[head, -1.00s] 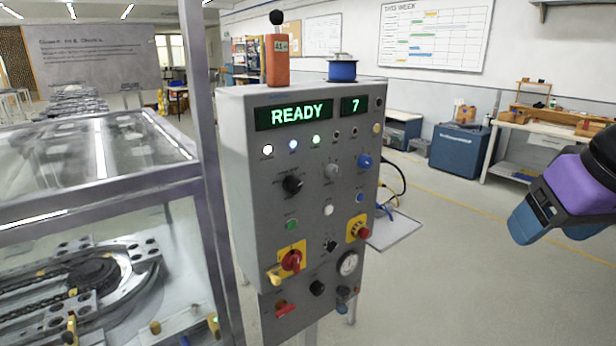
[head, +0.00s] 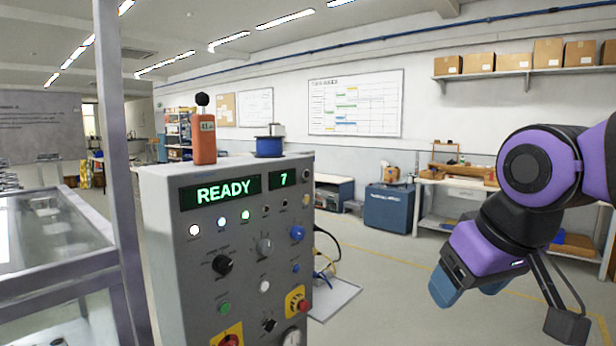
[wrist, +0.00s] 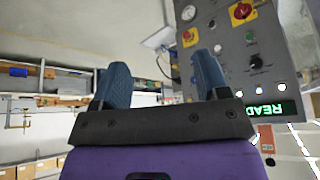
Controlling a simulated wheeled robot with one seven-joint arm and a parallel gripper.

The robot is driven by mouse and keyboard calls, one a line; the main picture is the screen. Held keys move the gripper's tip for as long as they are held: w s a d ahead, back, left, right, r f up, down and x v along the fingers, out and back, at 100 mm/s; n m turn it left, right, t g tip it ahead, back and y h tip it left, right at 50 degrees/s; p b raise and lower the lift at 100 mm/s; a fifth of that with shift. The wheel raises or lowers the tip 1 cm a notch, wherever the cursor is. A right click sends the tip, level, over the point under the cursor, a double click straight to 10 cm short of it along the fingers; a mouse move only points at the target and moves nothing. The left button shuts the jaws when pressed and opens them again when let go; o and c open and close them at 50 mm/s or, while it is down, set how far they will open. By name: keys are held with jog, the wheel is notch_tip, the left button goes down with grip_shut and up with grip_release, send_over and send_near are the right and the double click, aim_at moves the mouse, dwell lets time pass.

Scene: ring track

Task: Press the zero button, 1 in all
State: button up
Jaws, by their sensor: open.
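The grey control panel (head: 205,285) stands left of centre in the head view, its display reading READY (head: 228,190) and 7 (head: 284,179). Its face carries a green button (head: 224,308), a white button (head: 264,287) and a small blue button (head: 296,268). The labels are too small to read, so I cannot tell which is the zero button. My gripper (head: 468,288) is open and empty, right of the panel and apart from it. In the wrist view my gripper's blue fingers (wrist: 162,65) are spread, with the panel (wrist: 228,60) upside down beyond the right finger.
An orange device (head: 204,142) and a blue spool (head: 269,147) sit on the panel's top. A glass-sided enclosure (head: 50,235) with a metal post stands at left. A blue cabinet (head: 389,208) and workbench (head: 450,190) are behind. Cables hang at the panel's right side.

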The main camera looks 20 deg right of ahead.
grip_shut()
dwell(1.5)
